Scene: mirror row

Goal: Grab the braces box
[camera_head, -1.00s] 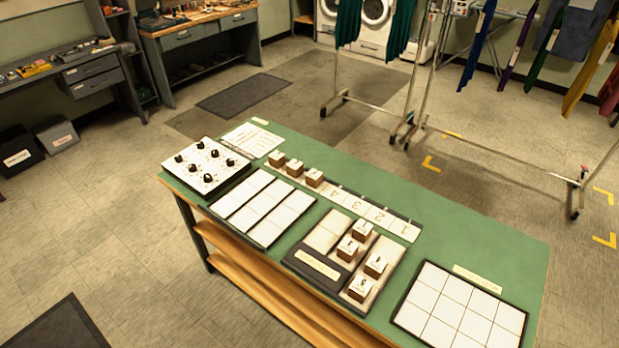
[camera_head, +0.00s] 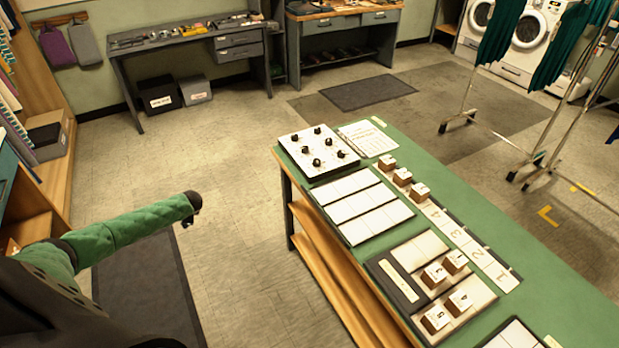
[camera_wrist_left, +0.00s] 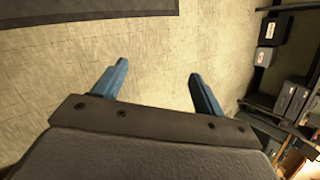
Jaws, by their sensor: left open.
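No label in view is readable enough for me to tell which box is the braces box. In the head view a black box (camera_head: 158,90) with a white label and a grey box (camera_head: 195,88) with a small label stand side by side on the floor under the left desk. Labelled boxes (camera_wrist_left: 291,99) also show at the right of the left wrist view. My left gripper (camera_wrist_left: 158,68) is open, with nothing between its blue fingers and bare floor beyond them. In the head view my green-sleeved left arm (camera_head: 130,222) reaches in, well short of the boxes. My right gripper is not in view.
The green-topped table (camera_head: 560,285) with trays and small blocks stands at the right. The desk (camera_head: 190,42) is above the boxes. A wooden shelf (camera_head: 60,185) stands at the left. The floor (camera_head: 235,150) between the shelf and table is clear, with a flat dark mat (camera_head: 150,285).

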